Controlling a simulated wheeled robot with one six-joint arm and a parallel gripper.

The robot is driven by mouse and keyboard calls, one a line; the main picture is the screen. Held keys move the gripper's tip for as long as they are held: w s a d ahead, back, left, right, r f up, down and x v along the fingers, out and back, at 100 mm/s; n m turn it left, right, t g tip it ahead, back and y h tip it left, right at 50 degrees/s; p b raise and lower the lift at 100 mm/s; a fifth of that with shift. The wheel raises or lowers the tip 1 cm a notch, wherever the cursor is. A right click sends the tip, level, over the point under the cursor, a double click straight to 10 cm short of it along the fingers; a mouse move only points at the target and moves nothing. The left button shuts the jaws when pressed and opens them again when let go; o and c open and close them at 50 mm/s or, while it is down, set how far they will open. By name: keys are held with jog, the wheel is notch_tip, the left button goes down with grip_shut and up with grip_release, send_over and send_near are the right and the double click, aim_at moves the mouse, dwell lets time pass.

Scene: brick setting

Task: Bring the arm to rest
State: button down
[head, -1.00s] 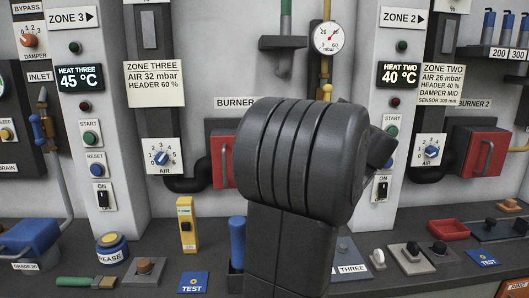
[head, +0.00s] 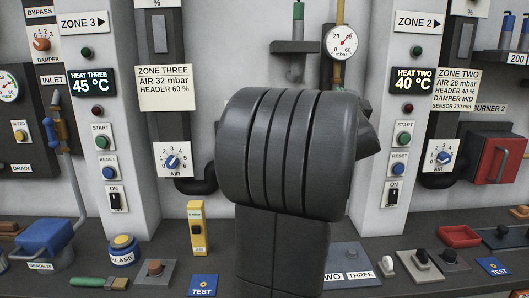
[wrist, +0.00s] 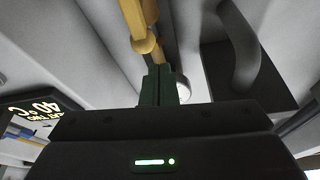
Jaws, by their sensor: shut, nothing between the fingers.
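My arm's thick dark grey link fills the middle of the head view and hides part of the wall and bench behind it; my gripper does not show there. In the wrist view my gripper (wrist: 158,84) shows as two dark green fingers pressed together, shut and empty. They point up toward the yellow pipe (wrist: 138,18) and the round gauge (wrist: 183,87); I cannot tell the distance to either. The HEAT TWO display (wrist: 38,112) shows tilted at the left of the wrist view.
The zone three column (head: 105,215) stands left of my arm and the zone two column (head: 375,215) right. A bench (head: 215,245) runs below with a yellow device (head: 196,228), a grease tin (head: 124,248), a brush (head: 98,282) and a red tray (head: 459,236).

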jog(key=s+f+m+h+b, duration=0.1)
jog(key=s+f+m, duration=0.1)
jog(key=s, duration=0.4)
jog(key=shift+a+m, duration=0.25)
jog(key=shift+m, duration=0.45)
jog(key=shift+r, duration=0.1)
